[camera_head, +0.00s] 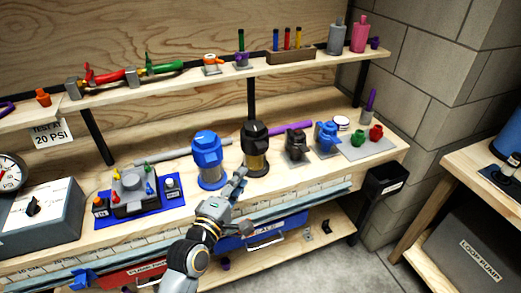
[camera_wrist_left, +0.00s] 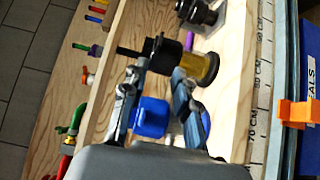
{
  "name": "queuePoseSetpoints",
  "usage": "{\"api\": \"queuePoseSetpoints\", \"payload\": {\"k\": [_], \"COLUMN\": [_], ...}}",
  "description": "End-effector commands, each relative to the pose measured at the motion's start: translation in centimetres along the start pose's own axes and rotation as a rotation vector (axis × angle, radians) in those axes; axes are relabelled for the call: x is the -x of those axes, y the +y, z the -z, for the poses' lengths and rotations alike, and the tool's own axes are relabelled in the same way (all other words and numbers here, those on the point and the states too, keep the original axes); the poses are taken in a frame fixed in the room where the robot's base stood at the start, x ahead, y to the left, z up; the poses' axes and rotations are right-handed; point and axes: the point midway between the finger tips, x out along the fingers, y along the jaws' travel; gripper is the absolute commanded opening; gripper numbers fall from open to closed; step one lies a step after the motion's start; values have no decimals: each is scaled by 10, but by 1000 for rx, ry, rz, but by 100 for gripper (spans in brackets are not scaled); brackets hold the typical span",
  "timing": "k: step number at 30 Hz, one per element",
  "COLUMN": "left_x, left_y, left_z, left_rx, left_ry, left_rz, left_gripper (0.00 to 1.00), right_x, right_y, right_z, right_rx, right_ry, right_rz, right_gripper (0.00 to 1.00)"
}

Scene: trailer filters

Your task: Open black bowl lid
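The black-lidded filter bowl (camera_head: 256,160) stands on the bench in the head view, with a clear amber body under a black lid (camera_head: 254,131). In the left wrist view the black lid (camera_wrist_left: 165,56) lies just beyond my left fingertips, and the amber bowl (camera_wrist_left: 205,68) extends to its right. My left gripper (camera_head: 241,174) is in front of the black filter, low beside its amber body in the head view. In the wrist view my left gripper (camera_wrist_left: 157,76) has its fingers spread, with no grip on the lid visible. My right gripper is not in view.
A blue-lidded filter (camera_head: 207,150) stands close on the left. A dark fitting (camera_head: 297,142) and a blue fitting (camera_head: 327,137) stand on the right. A shelf (camera_head: 200,76) with tools runs above. A blue drawer (camera_head: 262,232) is below the bench edge.

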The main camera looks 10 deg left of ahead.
Motion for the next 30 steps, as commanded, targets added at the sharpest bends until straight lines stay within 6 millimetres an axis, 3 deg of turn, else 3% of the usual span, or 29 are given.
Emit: {"api": "queuePoseSetpoints", "payload": {"k": [5,18,24,30], "left_x": [-25,-113,-131,-134], "left_y": [2,1,0,-1], "left_z": [0,-1,-1,-1], "left_rx": [1,-4,-4,-4], "left_ry": [-1,-2,-1,-1], "left_rz": [-2,1,3,2], "left_gripper": [29,29,29,29], "right_x": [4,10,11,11], "right_y": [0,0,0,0], "right_z": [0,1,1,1], "right_rx": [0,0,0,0], "right_ry": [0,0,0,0], "right_rz": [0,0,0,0], "right_gripper": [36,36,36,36]}}
